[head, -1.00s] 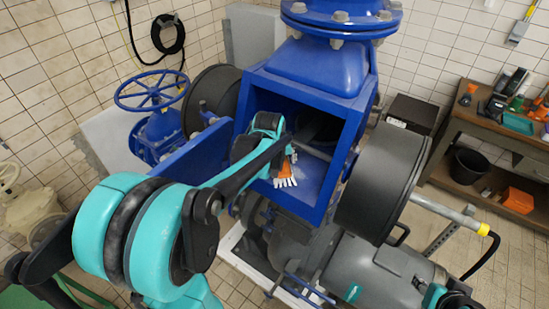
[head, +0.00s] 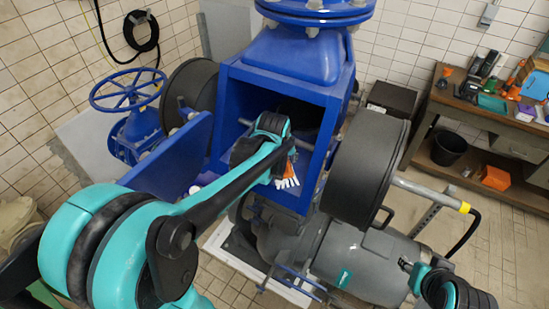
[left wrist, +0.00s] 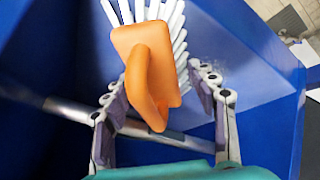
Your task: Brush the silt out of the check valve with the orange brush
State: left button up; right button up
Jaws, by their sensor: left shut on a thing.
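The blue check valve (head: 318,165) stands open at the middle of the head view, its square chamber facing me. My left gripper (left wrist: 160,92) is at the chamber mouth, shut on the orange brush (left wrist: 145,62). Its fingers stand on both sides of the looped handle, and its white bristles (left wrist: 178,22) point away from the gripper. In the head view the brush (head: 292,171) shows below the gripper, near the right wall. A pale speckled patch, perhaps silt (left wrist: 208,68), shows on the blue surface. My right gripper (head: 405,265) is low at the right; its fingers are too small to judge.
A blue door plate (head: 175,158) stands left of the opening, and a large dark round cover (head: 365,170) stands right. A metal rod (left wrist: 75,112) crosses the chamber. A handwheel (head: 128,90) is at the left. A bench (head: 470,112) with tools stands far right.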

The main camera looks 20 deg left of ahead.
pick_arm(q)
jog(key=shift+s+d, duration=0.1)
jog(key=shift+d, duration=0.95)
jog(key=shift+f, duration=0.15)
jog(key=shift+a, duration=0.45)
jog(key=shift+c, duration=0.5)
jog(key=shift+a, duration=1.55)
jog(key=shift+w+a+b, duration=0.15)
jog(key=shift+a+b, duration=0.15)
jog(key=shift+a, duration=0.65)
jog(key=shift+w+a+b, duration=0.1)
jog(key=shift+a+b, duration=0.2)
jog(key=shift+a, duration=0.6)
jog(key=shift+w+a, duration=0.2)
jog(key=shift+a, duration=1.8)
jog(key=shift+r, duration=0.2)
